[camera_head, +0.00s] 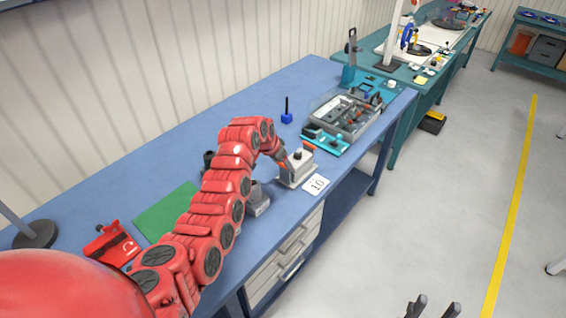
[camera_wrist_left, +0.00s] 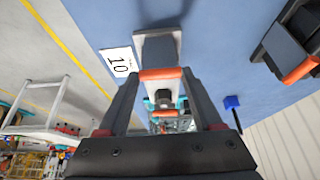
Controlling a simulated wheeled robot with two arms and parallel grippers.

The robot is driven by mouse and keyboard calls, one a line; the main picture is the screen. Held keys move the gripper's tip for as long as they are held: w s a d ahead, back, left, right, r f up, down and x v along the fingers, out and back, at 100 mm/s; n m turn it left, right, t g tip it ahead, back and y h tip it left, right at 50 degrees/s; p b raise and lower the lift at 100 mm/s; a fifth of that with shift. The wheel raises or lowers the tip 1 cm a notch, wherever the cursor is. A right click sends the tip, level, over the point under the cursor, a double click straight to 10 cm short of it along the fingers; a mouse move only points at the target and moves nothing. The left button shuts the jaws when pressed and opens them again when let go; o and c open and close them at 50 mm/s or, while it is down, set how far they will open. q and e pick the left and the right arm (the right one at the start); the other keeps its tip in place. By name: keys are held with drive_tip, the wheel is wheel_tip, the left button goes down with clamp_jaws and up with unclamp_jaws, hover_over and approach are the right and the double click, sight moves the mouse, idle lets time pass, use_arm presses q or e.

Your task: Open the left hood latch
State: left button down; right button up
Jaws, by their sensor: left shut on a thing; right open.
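A light-grey connector hood (camera_head: 298,165) stands on the blue workbench beside a white card marked 10 (camera_head: 317,184). An orange latch (camera_head: 309,146) shows at its far right side. My left gripper (camera_head: 283,158) reaches down to the hood's left side. In the left wrist view its two dark fingers stand on either side of an orange latch bar (camera_wrist_left: 160,75) in front of the grey hood (camera_wrist_left: 160,48), and the gripper is shut on it. How far the latch is turned cannot be told. My right gripper (camera_head: 432,306) is open and empty over the floor at the bottom.
A dark-grey part (camera_head: 257,201) stands beside my left arm. Another dark part with an orange bar (camera_wrist_left: 300,70) shows in the wrist view. A grey tray (camera_head: 345,117), a blue block with a pin (camera_head: 287,117), a green mat (camera_head: 166,211) and a red item (camera_head: 112,246) are on the bench.

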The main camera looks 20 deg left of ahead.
use_arm(q)
drive_tip(key=shift+s+f, duration=0.15)
drive_tip(key=shift+s+a+f+t+h+b, duration=0.25)
drive_tip(key=shift+s+t+b, duration=0.35)
drive_tip(key=shift+b, duration=0.6)
drive_tip(key=s+t+b, duration=0.1)
drive_tip(key=b, duration=0.2)
drive_tip(key=s+f+t+h+b, duration=0.1)
drive_tip(key=b, duration=0.2)
drive_tip(key=s+a+t+b, duration=0.1)
drive_tip(key=b, duration=0.2)
drive_tip(key=shift+a+f+t, duration=0.1)
drive_tip(key=shift+f+t, duration=0.2)
drive_tip(key=shift+s+f+b, duration=0.15)
drive_tip(key=shift+f+b, duration=0.05)
drive_tip(key=shift+b, duration=0.65)
drive_tip(key=shift+s+a, duration=0.1)
drive_tip(key=shift+s, duration=0.15)
drive_tip(key=shift+s+f, duration=0.1)
drive_tip(key=shift+c, duration=0.2)
unclamp_jaws()
drive_tip(key=shift+r+b, duration=0.25)
drive_tip(key=shift+b, duration=0.05)
